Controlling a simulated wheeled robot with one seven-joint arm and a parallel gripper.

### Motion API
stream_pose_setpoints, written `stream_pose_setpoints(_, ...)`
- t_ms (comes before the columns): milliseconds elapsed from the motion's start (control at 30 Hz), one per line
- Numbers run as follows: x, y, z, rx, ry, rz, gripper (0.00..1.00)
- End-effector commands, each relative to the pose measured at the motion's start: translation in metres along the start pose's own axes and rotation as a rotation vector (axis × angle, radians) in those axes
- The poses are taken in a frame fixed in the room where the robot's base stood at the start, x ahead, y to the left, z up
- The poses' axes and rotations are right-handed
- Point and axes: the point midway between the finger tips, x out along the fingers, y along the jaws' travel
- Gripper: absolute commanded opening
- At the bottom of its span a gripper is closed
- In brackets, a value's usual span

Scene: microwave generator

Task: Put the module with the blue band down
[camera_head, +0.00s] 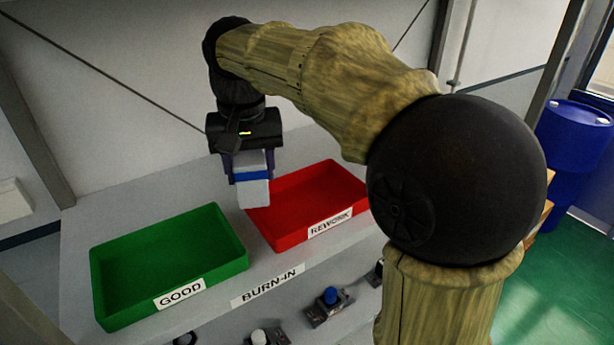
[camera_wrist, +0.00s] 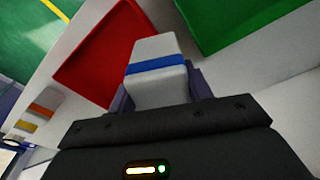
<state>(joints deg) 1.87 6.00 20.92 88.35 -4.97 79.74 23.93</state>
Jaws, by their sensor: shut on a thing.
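The module with the blue band (camera_head: 254,189) is a pale grey block with a blue stripe around it. My gripper (camera_head: 250,172) is shut on it and holds it upright above the shelf, near the gap between the two trays. In the wrist view the module (camera_wrist: 155,58) sticks out between the fingers of my gripper (camera_wrist: 160,95). The green tray (camera_head: 236,262), labelled GOOD, stands at the left. The red tray (camera_head: 360,207), labelled REWORK, stands to the right, partly hidden behind the module. Both trays look empty where they show.
A BURN-IN label (camera_head: 268,286) is on the shelf front. In the wrist view, modules with orange and yellow bands (camera_wrist: 40,110) lie at the left. A blue drum (camera_head: 574,130) stands far right.

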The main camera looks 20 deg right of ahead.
Motion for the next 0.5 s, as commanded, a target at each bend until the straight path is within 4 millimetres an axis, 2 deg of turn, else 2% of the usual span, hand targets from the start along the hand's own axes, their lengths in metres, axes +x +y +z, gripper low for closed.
stream_pose_setpoints(100, -0.003, 0.026, -0.011, 0.007, -0.001, 0.0, 0.16)
stream_pose_setpoints(500, 0.001, 0.104, -0.043, 0.005, -0.001, 0.0, 0.16)
